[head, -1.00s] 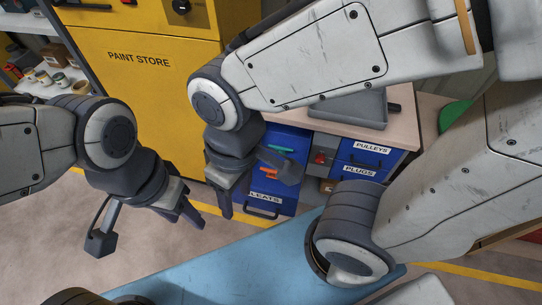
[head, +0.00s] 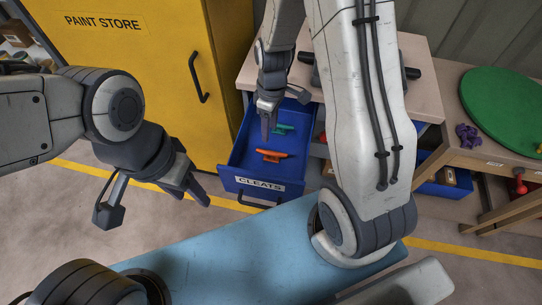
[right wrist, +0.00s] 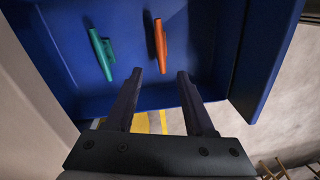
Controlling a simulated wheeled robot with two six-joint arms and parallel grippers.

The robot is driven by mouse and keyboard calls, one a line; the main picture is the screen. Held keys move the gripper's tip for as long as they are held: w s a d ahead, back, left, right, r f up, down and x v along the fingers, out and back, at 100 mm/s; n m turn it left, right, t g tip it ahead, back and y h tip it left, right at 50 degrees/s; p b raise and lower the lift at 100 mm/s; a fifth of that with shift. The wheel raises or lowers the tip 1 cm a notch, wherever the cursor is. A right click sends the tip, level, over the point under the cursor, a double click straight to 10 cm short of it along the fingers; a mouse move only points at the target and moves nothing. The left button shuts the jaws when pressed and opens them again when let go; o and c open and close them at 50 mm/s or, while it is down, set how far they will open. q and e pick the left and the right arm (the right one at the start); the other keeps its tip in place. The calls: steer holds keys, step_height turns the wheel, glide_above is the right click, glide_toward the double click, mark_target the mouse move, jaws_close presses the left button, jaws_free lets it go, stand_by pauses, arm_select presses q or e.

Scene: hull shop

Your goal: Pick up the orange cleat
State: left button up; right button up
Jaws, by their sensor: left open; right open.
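The orange cleat (head: 271,156) lies on the floor of the open blue drawer labelled CLEATS (head: 259,186). A teal cleat (head: 284,129) lies behind it in the same drawer. My right gripper (head: 271,125) is open and empty above the drawer. In the right wrist view the orange cleat (right wrist: 160,45) shows beyond and between the two open fingertips (right wrist: 160,76), apart from them. The teal cleat (right wrist: 101,54) is to its left there. My left gripper (head: 150,203) is open and empty at the left, over the floor, far from the drawer.
The yellow paint store cabinet (head: 140,60) stands left of the drawer unit. A wooden worktop (head: 425,95) lies above the drawers. At the right, a bench carries a green disc (head: 510,110) and a purple object (head: 467,135). The drawer's walls surround the cleats.

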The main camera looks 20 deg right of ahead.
mark_target(267, 151)
step_height(267, 151, down, 6)
steer(key=shift+s+r+b, duration=0.1)
steer(key=shift+b, duration=0.3)
steer(key=f, duration=0.2)
steer(key=a+f+b, duration=0.1)
steer(key=f, duration=0.2)
steer(key=shift+s+f, duration=0.1)
steer(key=shift+s, duration=0.05)
jaws_close()
